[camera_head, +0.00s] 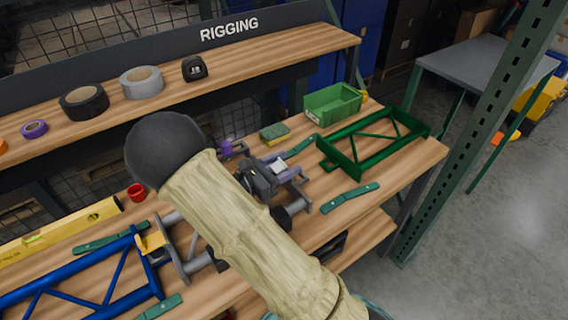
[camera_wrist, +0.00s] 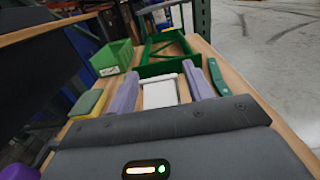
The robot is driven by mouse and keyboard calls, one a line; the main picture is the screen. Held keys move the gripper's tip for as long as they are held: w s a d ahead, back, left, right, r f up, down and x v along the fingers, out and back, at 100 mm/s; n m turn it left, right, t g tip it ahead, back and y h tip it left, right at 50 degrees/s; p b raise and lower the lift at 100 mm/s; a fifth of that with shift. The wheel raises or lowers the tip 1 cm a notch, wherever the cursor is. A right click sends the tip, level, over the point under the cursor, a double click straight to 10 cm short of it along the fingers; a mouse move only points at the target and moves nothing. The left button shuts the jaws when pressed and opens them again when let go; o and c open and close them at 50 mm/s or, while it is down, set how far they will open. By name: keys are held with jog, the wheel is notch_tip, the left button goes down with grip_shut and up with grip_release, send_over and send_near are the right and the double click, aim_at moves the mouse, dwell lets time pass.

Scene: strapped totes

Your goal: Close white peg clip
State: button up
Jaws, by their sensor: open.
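The white clip (camera_head: 279,167) is a small white piece on the workbench, beside my gripper and partly hidden by it and my arm in the head view. In the wrist view the white clip (camera_wrist: 160,94) shows as a pale block with a rounded bar across its far end. My gripper (camera_wrist: 160,70) is open. Its two lavender-grey fingers stand one on each side of the white clip, with a visible gap on the right. I cannot tell whether the left finger touches it. The clip's lower part is hidden by the gripper body.
A green frame (camera_head: 372,145) and a green bin (camera_head: 333,104) stand at the right and back. A shelf (camera_head: 240,66) with tape rolls runs behind.

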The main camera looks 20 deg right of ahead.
jog(key=shift+c, duration=0.2)
jog(key=c, duration=0.8)
